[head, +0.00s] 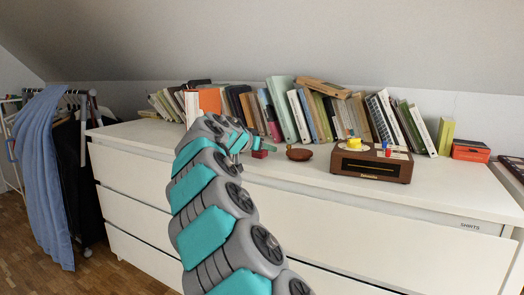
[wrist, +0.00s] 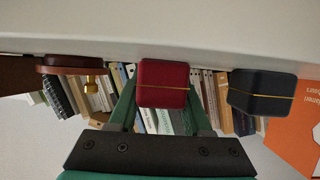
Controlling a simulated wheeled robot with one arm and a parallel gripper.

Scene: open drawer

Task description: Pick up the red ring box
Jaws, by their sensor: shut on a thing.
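The red ring box (wrist: 163,82) is a small dark-red cube with a thin gold line, in the middle of the upside-down wrist view. My gripper (wrist: 161,100) has one green finger on each side of it and is shut on it. In the head view the red ring box (head: 260,154) shows as a small red patch at the tip of my gripper (head: 256,146), over the white dresser top (head: 310,170). I cannot tell whether it touches the surface.
A dark box (wrist: 262,92) with a gold line is beside the red one in the wrist view. A round brown wooden piece (head: 299,154) and a brown radio-like box (head: 371,162) stand to the right. A row of books (head: 290,112) lines the back.

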